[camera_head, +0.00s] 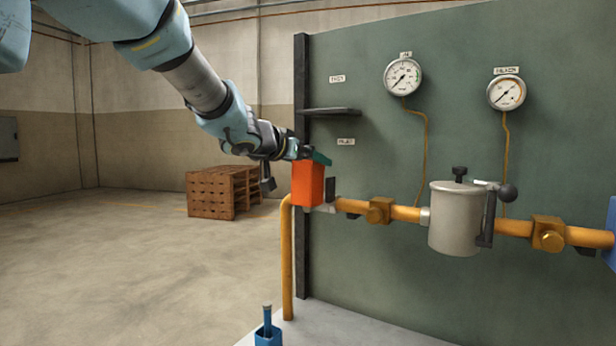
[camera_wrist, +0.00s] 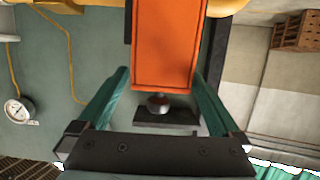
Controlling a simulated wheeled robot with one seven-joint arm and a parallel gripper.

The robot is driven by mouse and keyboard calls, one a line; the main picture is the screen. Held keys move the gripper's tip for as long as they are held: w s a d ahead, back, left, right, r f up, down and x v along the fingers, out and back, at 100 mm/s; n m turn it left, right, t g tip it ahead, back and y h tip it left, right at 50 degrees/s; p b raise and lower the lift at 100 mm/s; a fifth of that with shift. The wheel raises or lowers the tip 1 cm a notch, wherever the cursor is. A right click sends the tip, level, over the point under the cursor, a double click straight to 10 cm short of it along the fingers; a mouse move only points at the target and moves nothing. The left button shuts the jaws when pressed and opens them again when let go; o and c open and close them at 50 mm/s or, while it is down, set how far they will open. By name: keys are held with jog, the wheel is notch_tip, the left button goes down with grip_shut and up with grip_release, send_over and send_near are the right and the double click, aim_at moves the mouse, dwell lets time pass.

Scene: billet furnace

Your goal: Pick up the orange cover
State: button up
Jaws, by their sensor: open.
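The orange cover (camera_head: 308,184) is a box shape at the left end of the yellow pipe, in front of the panel's dark left post. In the wrist view the cover (camera_wrist: 167,45) fills the upper middle, with a small round knob (camera_wrist: 159,103) at its lower end. My gripper (camera_head: 312,156) is at the top of the cover in the head view. In the wrist view its two teal fingers are apart, one on each side of the cover's knob end. I cannot tell whether either finger touches it.
A small dark shelf (camera_head: 331,111) juts from the panel just above my gripper. A grey canister (camera_head: 457,218) and valves sit along the pipe to the right. A blue holder (camera_head: 268,335) stands below. Wooden pallets (camera_head: 222,192) stand behind; the left floor is clear.

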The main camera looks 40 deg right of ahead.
jog(key=shift+d, duration=0.2)
jog(key=c, duration=1.4)
jog(key=shift+c, duration=0.7)
